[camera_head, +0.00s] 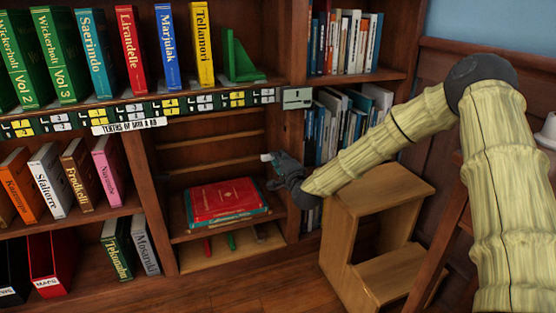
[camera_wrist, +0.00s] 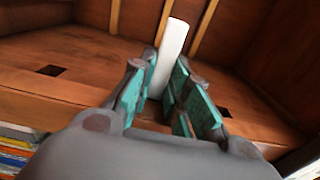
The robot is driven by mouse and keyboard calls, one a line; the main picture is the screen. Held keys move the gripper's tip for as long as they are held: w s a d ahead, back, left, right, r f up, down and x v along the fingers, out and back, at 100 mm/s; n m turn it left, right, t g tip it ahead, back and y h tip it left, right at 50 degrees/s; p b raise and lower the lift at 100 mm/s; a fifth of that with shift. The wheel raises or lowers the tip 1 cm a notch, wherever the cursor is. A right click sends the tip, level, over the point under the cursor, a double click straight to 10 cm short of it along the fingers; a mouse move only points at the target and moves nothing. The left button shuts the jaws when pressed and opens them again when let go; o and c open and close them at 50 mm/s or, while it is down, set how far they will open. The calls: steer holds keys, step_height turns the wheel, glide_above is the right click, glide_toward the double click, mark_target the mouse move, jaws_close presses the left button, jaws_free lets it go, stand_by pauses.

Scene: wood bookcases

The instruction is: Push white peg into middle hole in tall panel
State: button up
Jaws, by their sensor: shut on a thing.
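My gripper (camera_wrist: 163,78) is shut on the white peg (camera_wrist: 173,42), which stands up between its teal finger pads in the wrist view. Behind the fingers is a brown wooden panel (camera_wrist: 85,66) with one dark square hole (camera_wrist: 50,70) left of the fingers and another (camera_wrist: 223,112) right of them. Any hole between these two is hidden by the fingers and peg. I cannot tell whether the peg touches the panel. In the head view my gripper (camera_head: 268,168) is at the upright divider (camera_head: 292,140), right of the open middle compartment.
Red and teal books (camera_head: 222,200) lie flat in the middle compartment, with red and green pieces below. A wooden step stool (camera_head: 375,215) stands below my arm. Books (camera_head: 350,115) fill the right shelf. A black strip with yellow tiles (camera_head: 205,103) runs above the compartment.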

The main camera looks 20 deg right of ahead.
steer(key=shift+d, duration=0.25)
steer(key=o, duration=0.9)
steer(key=shift+d, duration=0.1)
